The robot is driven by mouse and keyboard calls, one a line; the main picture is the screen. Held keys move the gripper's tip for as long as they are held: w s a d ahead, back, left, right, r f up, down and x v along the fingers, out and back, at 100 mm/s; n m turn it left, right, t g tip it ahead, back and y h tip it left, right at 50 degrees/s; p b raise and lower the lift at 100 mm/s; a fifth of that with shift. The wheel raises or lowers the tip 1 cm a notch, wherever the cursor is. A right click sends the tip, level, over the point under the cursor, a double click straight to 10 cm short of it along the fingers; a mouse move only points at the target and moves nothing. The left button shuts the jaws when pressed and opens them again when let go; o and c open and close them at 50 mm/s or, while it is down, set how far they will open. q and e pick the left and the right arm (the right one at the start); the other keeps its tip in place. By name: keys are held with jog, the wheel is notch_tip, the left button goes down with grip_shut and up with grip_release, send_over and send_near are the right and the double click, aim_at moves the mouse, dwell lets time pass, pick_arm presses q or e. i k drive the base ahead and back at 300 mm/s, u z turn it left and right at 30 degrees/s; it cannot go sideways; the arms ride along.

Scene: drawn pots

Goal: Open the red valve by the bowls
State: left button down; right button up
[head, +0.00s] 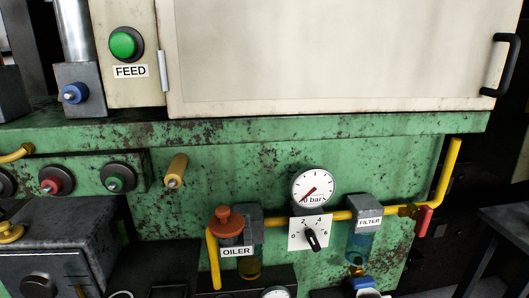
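A small valve with a red lever (424,221) sits at the right end of the yellow pipe (399,210), right of the bowl marked FILTER. The lever hangs down, slightly tilted, across the pipe's level run. The FILTER bowl (360,245) is bluish and see-through below a grey head. The OILER bowl (248,269) is amber, farther left, below its label. An orange-red knob (226,221) stands on top by the oiler. Neither of my grippers is in view.
A round gauge (313,188) has its needle low at the left, above a dial knob (312,239). A FEED button (123,44) and a cream door with a black handle (501,65) are above. A dark table (505,225) stands at the right.

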aim_at(422, 217)
jog(key=z, duration=1.25)
jog(key=k, duration=0.1)
jog(key=z, duration=1.15)
jog(key=i, duration=0.15)
jog(key=u, duration=0.8)
